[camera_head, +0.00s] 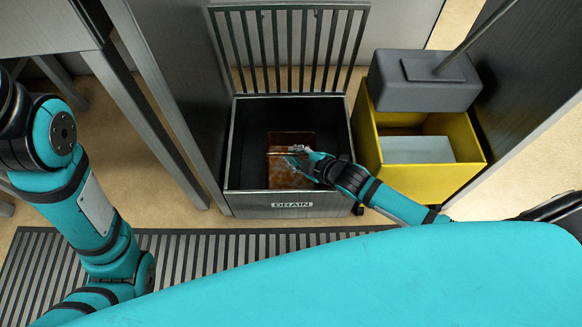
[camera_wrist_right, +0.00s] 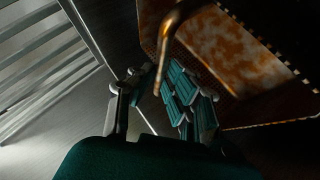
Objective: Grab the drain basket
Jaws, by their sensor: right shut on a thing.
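The drain basket (camera_head: 281,178) sits low inside the dark box labelled DRAIN (camera_head: 291,206). Its inside is mottled orange and brown, and in the right wrist view the basket (camera_wrist_right: 225,50) shows perforated edges. A copper-coloured handle (camera_wrist_right: 170,40) rises from it and curves down between my right fingers. My right gripper (camera_head: 297,155) reaches over the basket from the right and is shut on the handle; the wrist view shows the fingers (camera_wrist_right: 156,98) around its end. The exact contact is dark. My left arm is at the left, and its gripper is out of view.
A barred grate lid (camera_head: 290,45) stands upright behind the box. A yellow bucket (camera_head: 425,175) with a grey block on a pole (camera_head: 425,80) stands close at the right. Metal panels flank both sides. A slatted floor grate (camera_head: 190,255) lies in front.

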